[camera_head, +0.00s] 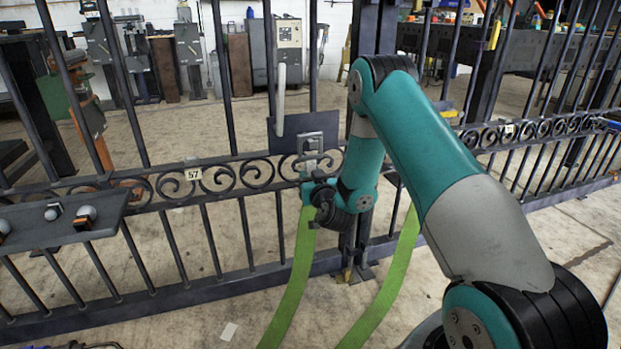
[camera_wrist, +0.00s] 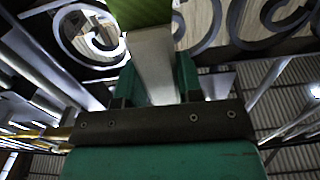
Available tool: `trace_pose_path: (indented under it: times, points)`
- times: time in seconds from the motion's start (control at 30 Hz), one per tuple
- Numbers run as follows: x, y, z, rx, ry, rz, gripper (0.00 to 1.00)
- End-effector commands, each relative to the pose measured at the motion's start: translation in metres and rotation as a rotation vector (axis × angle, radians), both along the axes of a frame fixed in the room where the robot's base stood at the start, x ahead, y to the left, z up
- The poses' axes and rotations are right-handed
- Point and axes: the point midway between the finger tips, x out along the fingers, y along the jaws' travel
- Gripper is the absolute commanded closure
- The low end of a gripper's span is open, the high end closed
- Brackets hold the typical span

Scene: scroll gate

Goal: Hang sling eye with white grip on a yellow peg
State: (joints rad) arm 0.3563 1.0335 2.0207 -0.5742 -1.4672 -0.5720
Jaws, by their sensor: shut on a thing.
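A green sling hangs in the head view as two long strands, the left one (camera_head: 291,280) below my gripper and the right one (camera_head: 395,275) beyond my forearm. My gripper (camera_head: 314,188) is beside the gate's scroll band. In the wrist view the white grip (camera_wrist: 154,65) lies between the teal fingers of my gripper (camera_wrist: 158,82), which is shut on it, with green webbing (camera_wrist: 146,12) above. A yellow peg-like piece (camera_head: 495,35) shows by a gate bar at upper right.
The dark scroll gate (camera_head: 235,176) crosses the view, with a white "57" tag (camera_head: 193,174). A dark plate (camera_head: 285,137) with an upright white handle (camera_head: 280,95) is near my gripper. A shelf (camera_head: 30,228) with small orange-and-grey items is at left. Machines stand behind.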

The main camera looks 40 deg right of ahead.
Motion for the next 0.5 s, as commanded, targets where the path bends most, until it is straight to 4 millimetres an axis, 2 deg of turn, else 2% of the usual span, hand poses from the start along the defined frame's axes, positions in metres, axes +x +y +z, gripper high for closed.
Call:
trace_pose_path:
  times: [0.5]
  points:
    - [0.001, 0.001, 0.011, 0.001, -0.001, 0.001, 0.95]
